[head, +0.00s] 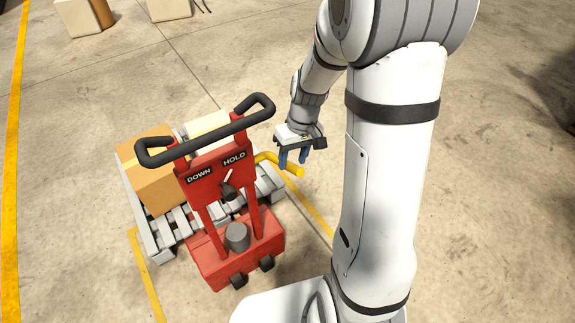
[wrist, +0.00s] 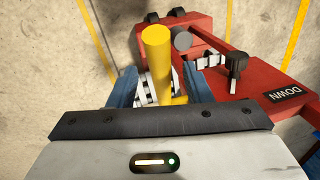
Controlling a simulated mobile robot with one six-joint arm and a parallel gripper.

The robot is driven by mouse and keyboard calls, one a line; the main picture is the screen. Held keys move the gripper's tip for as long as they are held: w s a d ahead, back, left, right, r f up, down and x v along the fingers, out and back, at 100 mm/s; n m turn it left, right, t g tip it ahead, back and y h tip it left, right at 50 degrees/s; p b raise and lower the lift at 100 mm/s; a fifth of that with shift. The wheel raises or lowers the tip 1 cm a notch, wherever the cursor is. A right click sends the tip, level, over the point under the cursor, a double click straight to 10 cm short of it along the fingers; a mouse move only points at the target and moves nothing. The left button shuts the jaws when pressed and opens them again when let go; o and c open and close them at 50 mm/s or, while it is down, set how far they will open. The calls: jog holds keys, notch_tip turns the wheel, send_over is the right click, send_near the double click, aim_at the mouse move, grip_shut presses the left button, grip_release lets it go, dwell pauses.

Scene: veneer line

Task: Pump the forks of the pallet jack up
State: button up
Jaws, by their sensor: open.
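The red pallet jack (head: 240,250) stands left of my arm, with a black loop handle (head: 205,137) at its top. Its panel (head: 216,178) reads DOWN and HOLD; a dark selector knob (head: 229,191) has a pale pointer on the HOLD side. A yellow pump lever (head: 284,165) sticks out to the right of the jack. My gripper (head: 293,159) is open at this lever, blue fingers pointing down. In the wrist view the yellow lever (wrist: 156,62) shows between the two spread fingers; I cannot tell whether they touch it. The forks are hidden by the pallet.
A grey slatted pallet (head: 160,234) carries a cardboard box (head: 150,172) and a paler box (head: 208,124) behind the jack. Yellow lines (head: 146,270) mark the floor around it. More boxes (head: 82,17) stand at the far left. The floor beyond the gripper is clear.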

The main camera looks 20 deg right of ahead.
jog(key=f, duration=0.3)
jog(key=a+f, duration=0.1)
jog(key=f, duration=0.1)
jog(key=shift+s+f, duration=0.1)
jog(key=shift+s, duration=0.05)
grip_shut()
dwell(0.4)
